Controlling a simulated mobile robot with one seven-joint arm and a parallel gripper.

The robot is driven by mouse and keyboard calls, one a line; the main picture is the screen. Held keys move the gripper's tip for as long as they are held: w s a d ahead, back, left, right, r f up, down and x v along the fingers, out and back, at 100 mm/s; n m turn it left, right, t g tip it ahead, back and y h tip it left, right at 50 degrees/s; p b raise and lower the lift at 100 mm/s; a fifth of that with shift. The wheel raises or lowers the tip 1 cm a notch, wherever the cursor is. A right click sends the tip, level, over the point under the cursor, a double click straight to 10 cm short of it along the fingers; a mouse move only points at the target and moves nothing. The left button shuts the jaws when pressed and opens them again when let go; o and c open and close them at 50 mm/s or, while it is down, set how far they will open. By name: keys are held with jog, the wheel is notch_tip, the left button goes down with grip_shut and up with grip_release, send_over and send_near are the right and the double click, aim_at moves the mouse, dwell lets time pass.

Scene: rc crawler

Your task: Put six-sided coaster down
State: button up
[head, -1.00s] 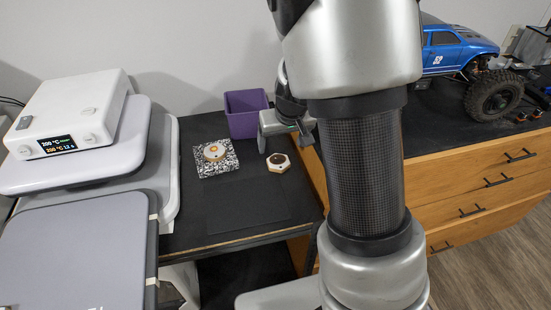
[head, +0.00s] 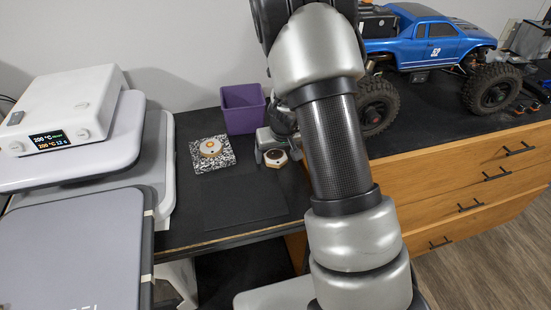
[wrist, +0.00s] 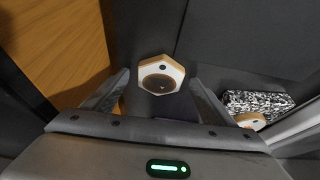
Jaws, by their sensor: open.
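The six-sided coaster (head: 276,158), pale with wooden edges and a dark round centre, lies on the black table at its right side. In the wrist view the coaster (wrist: 160,71) shows between and just beyond the fingertips. My gripper (head: 278,153) is open, with its fingers on either side of the coaster in the head view. In the wrist view my gripper (wrist: 160,82) has a visible gap to the coaster on both sides. I cannot tell its exact height above the table.
A purple bin (head: 243,108) stands just behind. A speckled pad (head: 203,165) with a white and orange round piece (head: 210,147) lies left. A white heating device (head: 62,112) is far left. Wooden drawers (head: 460,180) with a blue crawler (head: 435,45) stand right.

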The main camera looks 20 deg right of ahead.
aim_at(275, 157)
jog(key=c, duration=1.2)
notch_tip(275, 157, up, 10)
jog(key=p, duration=0.2)
jog(key=shift+c, duration=0.2)
jog(key=w+a+r+n+y, duration=0.1)
jog(key=w+a+r+n, duration=0.15)
jog(key=w+r, duration=0.5)
jog(key=w+a+r+n+y, duration=0.1)
jog(key=w+a+r+n, duration=0.15)
jog(key=w+r, duration=0.45)
jog(key=f, duration=0.3)
jog(key=f+p, duration=0.1)
jog(key=f, duration=0.7)
jog(key=shift+w+a+p, duration=0.35)
jog(key=shift+w, duration=0.05)
